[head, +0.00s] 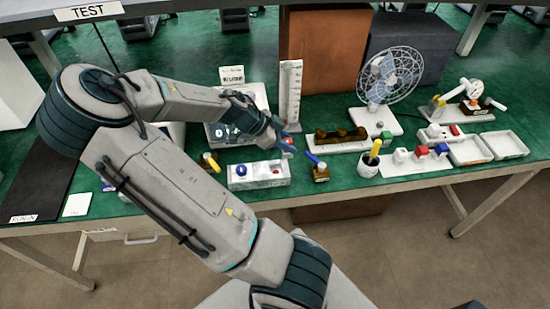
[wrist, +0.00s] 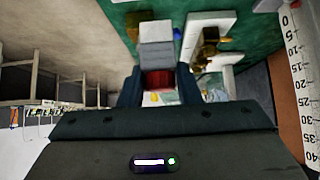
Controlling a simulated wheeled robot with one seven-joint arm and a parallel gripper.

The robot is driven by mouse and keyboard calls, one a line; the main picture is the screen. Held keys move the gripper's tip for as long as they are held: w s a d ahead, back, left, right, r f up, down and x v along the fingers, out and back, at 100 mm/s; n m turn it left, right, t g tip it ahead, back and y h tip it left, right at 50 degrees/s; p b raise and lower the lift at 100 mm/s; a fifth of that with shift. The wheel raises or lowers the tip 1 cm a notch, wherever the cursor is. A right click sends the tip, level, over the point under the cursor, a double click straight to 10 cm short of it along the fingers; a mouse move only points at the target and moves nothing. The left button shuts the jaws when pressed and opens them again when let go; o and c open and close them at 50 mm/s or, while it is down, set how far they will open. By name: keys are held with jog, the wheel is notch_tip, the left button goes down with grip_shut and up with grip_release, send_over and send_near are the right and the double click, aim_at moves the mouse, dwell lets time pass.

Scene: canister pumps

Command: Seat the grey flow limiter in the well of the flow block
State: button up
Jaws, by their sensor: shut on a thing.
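My gripper (head: 281,133) is shut on a small piece and holds it above the middle of the bench. In the wrist view the piece (wrist: 157,40) has a light grey block end and a dark red part between my fingers. I cannot tell for certain that it is the grey flow limiter. A white block (head: 240,185) with a blue part and a red part in its recesses stands in front and to the left of my gripper. I cannot tell whether this is the flow block, and no empty well shows clearly.
An upright ruler (head: 290,95) is close behind my gripper. A dark-yellow rack (head: 340,137), a fan (head: 385,85) and white trays (head: 502,145) are right.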

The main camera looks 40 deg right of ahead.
jog(key=shift+w+a+f+p, duration=0.15)
jog(key=shift+a+f, duration=0.45)
jog(key=shift+f, duration=0.45)
jog(key=shift+a+f+p, duration=0.1)
jog(key=shift+a+f, duration=0.5)
jog(key=shift+f, duration=0.4)
jog(key=shift+w+a+f+p, duration=0.15)
jog(key=shift+a+f, duration=0.45)
jog(key=shift+f, duration=0.45)
jog(key=o, duration=1)
